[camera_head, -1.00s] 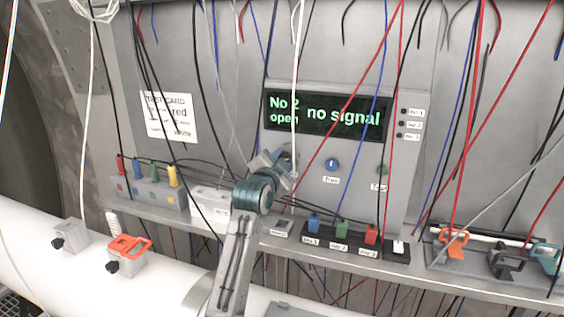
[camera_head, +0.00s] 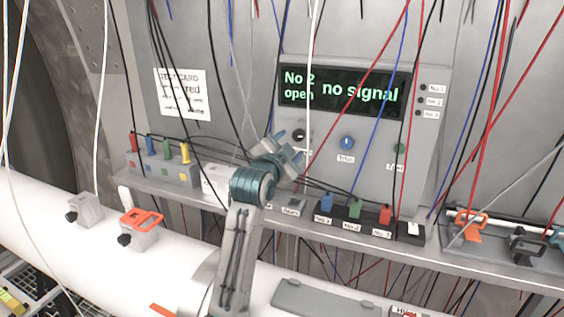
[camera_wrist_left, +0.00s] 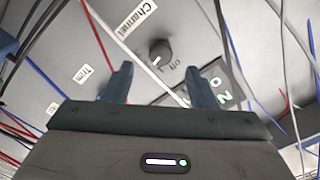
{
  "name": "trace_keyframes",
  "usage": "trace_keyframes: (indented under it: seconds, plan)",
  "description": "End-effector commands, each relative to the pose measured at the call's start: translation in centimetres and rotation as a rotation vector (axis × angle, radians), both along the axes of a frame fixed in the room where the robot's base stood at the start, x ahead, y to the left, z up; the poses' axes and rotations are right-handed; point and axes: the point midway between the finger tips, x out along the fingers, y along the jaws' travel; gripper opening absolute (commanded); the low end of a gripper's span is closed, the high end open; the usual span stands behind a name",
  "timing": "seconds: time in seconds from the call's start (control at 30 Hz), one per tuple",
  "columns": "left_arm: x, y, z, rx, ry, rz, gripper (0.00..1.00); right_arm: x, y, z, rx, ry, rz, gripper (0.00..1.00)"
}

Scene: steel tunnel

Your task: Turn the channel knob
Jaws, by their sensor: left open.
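The channel knob (camera_head: 299,135) is a small black knob on the grey panel, below the left end of the green-lit display (camera_head: 345,97). In the left wrist view the black channel knob (camera_wrist_left: 160,52) has a white pointer mark and a "Channel" label (camera_wrist_left: 135,18) beside it. My left gripper (camera_head: 289,150) is open, its blue-grey fingers close to the panel. In the left wrist view its two fingertips (camera_wrist_left: 158,70) stand apart on either side below the knob, which is not between them. The display reads "No 2 open" and "no signal". My right gripper is not in view.
Several hanging wires cross the panel. A shelf with blue, green and red plugs (camera_head: 356,208) lies below. A test card (camera_head: 183,95) hangs at left.

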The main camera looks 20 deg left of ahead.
Motion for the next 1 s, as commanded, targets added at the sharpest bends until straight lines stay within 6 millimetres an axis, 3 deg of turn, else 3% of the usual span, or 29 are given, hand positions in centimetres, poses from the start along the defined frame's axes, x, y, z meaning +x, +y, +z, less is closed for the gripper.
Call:
trace_keyframes:
  seconds: [0.1, 0.33, 1.0]
  plan:
    - [-2.2, 0.1, -0.3, 0.000, -0.003, 0.000, 0.52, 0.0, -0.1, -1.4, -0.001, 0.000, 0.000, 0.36]
    - [-4.5, 0.2, -0.1, 0.000, -0.001, 0.000, 0.52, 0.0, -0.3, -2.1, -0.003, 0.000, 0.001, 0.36]
    - [-4.8, 0.2, 0.0, 0.001, 0.000, 0.000, 0.52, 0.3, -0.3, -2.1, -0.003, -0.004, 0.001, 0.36]
